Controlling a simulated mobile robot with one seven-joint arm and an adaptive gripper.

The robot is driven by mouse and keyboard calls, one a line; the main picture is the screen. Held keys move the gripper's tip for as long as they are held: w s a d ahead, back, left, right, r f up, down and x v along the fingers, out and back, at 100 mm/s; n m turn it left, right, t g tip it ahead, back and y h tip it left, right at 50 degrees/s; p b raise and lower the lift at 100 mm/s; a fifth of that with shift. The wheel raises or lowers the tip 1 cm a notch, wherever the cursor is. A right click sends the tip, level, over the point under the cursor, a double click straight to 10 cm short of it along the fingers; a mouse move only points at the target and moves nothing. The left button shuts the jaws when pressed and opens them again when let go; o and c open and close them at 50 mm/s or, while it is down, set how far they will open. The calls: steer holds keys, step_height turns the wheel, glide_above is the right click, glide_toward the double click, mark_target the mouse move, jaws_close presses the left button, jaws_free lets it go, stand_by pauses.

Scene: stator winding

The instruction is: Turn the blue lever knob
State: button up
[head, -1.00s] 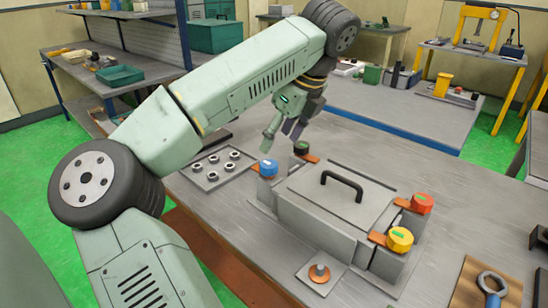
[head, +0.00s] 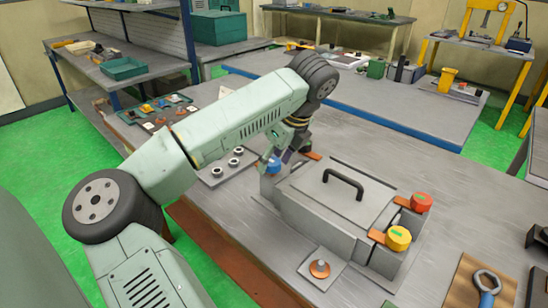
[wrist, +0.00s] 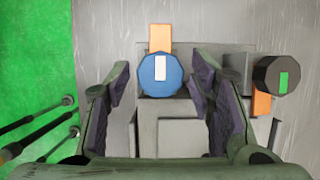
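The blue lever knob (head: 272,166) sits at the left corner of the grey lidded box (head: 320,222), partly covered by my gripper. In the wrist view the blue knob (wrist: 160,74) is round-faceted with an upright white mark, and an orange lever (wrist: 160,38) sticks out from its top side. My gripper (wrist: 160,66) is open, with one dark-padded finger on each side of the knob and a visible gap on both sides. The gripper also shows in the head view (head: 285,150), just over the knob. Nothing is held.
A black knob with a green mark (wrist: 277,76) stands close to the right finger. Red (head: 421,202) and yellow (head: 398,238) knobs sit at the box's right end. The lid has a black handle (head: 343,184).

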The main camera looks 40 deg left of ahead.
steer(key=c, duration=0.9)
